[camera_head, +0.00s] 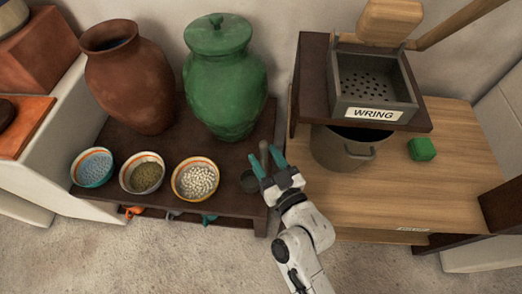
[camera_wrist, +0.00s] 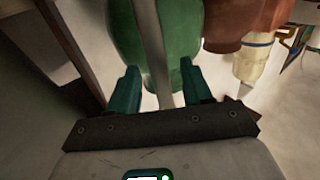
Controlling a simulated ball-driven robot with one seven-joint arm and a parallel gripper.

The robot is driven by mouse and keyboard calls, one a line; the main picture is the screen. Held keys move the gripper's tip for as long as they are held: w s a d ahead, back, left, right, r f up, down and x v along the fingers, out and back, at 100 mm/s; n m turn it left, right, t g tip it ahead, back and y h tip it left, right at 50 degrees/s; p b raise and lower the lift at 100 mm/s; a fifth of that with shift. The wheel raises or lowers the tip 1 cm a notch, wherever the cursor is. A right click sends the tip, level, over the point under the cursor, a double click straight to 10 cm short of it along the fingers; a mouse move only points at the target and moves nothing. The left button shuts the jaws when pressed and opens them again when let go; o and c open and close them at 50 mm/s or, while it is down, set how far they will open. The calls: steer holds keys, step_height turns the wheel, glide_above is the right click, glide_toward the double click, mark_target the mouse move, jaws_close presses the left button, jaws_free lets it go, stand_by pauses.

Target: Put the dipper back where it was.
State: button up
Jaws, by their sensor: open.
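The dipper (camera_head: 264,148) shows as a grey handle standing between the fingers of my gripper (camera_head: 266,160) in the head view. A dark grey cup (camera_head: 249,182) shows just left of my gripper at the dark table's right end; I cannot tell whether it is the dipper's bowl. In the wrist view the pale handle (camera_wrist: 152,50) runs upright between my two teal fingers (camera_wrist: 160,88), with gaps on both sides. My gripper is open around the handle. The lower part of the dipper is hidden.
A green lidded jar (camera_head: 222,85) and a brown jar (camera_head: 130,85) stand behind three bowls (camera_head: 195,180) on the dark table. At right are a pot (camera_head: 340,150), a wringer box (camera_head: 372,90) and a green block (camera_head: 422,149). Floor in front is clear.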

steer(key=v, duration=0.9)
steer(key=shift+d, duration=0.1)
